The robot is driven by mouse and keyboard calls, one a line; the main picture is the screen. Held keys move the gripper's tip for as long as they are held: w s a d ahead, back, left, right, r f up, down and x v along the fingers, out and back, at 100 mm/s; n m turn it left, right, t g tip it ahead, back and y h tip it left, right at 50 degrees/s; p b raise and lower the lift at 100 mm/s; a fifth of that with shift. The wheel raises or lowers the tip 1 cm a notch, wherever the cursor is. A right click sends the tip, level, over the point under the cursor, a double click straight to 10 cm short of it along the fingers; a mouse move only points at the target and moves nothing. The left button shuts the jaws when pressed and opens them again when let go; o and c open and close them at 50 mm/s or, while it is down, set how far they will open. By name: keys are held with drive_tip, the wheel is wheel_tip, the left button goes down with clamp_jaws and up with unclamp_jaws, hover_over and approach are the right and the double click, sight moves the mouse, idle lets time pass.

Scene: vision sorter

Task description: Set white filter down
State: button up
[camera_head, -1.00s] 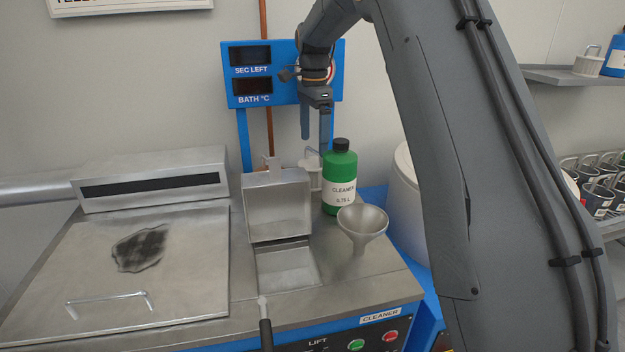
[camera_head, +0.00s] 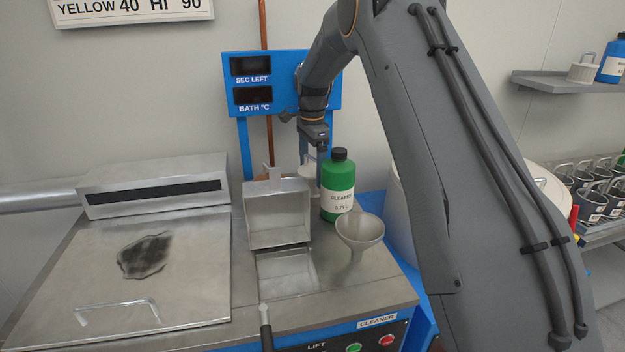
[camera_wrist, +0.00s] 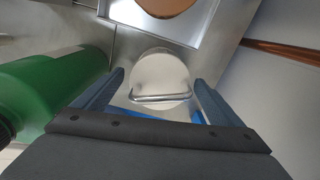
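The white filter (camera_wrist: 160,76) is a round white piece with a metal wire handle. In the wrist view it lies between and just beyond the two fingers of my gripper (camera_wrist: 158,88), which are spread wide with gaps on both sides of the handle. In the head view the filter (camera_head: 309,166) shows partly behind the green cleaner bottle (camera_head: 338,180) and the opened metal flap. My gripper (camera_head: 311,160) points down over it there, its fingers partly hidden. The filter appears to stand on the machine top; its base is hidden.
The bottle (camera_wrist: 50,90) stands close beside my gripper. A metal funnel (camera_head: 360,230) sits in front of it, and the raised flap (camera_head: 276,215) is to the left. A blue display panel (camera_head: 281,82) and a copper pipe (camera_wrist: 285,52) are behind. The left lid carries a dark smudge.

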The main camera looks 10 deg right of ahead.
drive_tip(key=c, duration=1.2)
drive_tip(key=shift+r, duration=0.15)
